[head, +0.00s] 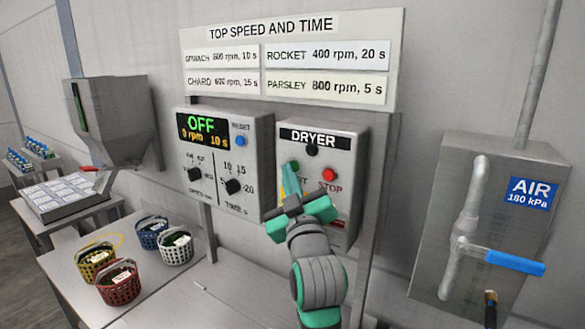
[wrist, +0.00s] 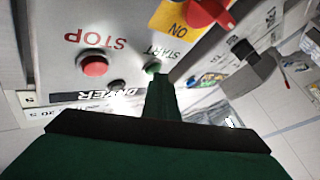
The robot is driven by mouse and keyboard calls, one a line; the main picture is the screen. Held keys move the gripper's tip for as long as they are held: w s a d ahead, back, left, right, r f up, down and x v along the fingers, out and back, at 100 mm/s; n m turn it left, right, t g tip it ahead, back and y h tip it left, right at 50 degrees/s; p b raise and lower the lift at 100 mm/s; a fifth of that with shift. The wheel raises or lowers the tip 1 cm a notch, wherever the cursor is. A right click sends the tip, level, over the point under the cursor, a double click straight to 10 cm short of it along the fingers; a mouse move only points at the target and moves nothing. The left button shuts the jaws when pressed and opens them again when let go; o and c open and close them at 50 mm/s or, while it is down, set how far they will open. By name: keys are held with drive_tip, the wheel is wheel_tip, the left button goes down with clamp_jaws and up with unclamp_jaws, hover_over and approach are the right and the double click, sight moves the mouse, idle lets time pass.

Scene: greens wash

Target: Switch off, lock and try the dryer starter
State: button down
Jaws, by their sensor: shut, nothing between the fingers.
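The grey DRYER starter box (head: 344,146) is on the wall panel right of centre in the head view. It has a dark round lamp (head: 312,150) and a red STOP button (head: 329,174), also in the wrist view (wrist: 94,65). The green START button (wrist: 153,68) shows there at my fingertips. My gripper (head: 290,172) is shut and empty, its tip at or just in front of START; I cannot tell if it touches. In the wrist view a red switch handle (wrist: 208,12) sits by a yellow ON plate (wrist: 176,22). In the head view my gripper hides part of the box.
Left of the starter, a control box (head: 222,190) reads OFF, 0 rpm, 10 s. To the right stands an AIR box reading 180 kPa (head: 470,190) with a blue-handled valve (head: 515,262). Several baskets (head: 120,282) stand on the table at left, below a metal hopper (head: 112,117).

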drive_tip(key=shift+w+d, duration=0.1)
drive_tip(key=shift+w, duration=0.05)
idle(0.3)
drive_tip(key=shift+s+a, duration=0.5)
drive_tip(key=shift+s, duration=0.2)
drive_tip(key=s+a, duration=0.1)
drive_tip(key=s, duration=0.1)
drive_tip(key=s+a, duration=0.2)
idle(0.5)
drive_tip(key=shift+s, duration=0.1)
idle(0.4)
